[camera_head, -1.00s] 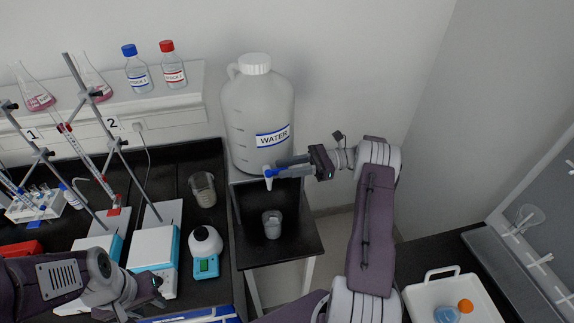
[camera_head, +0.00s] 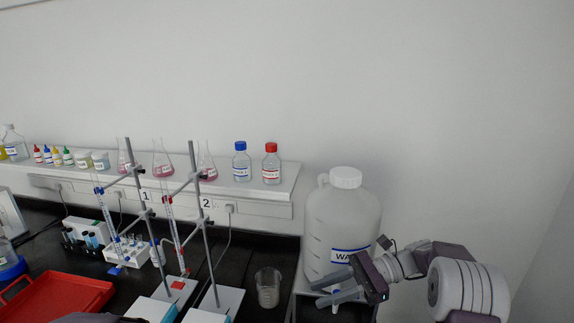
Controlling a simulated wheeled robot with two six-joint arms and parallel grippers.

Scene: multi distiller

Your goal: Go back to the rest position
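My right gripper (camera_head: 336,290) is at the lower right, in front of the large white water jug (camera_head: 340,225). Its two grey fingers point left and are apart, with nothing seen held between them. They overlap the lower front of the jug in the picture, near its tap, and partly hide the label. I cannot tell whether they touch the jug. My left gripper is out of view; only a dark sliver of my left arm shows at the bottom edge.
A glass beaker (camera_head: 268,288) stands on the black bench left of the jug. Burette stands, a tube rack (camera_head: 128,250) and a red tray (camera_head: 58,296) fill the bench further left. A wall shelf (camera_head: 270,188) holds bottles and flasks. The wall at right is bare.

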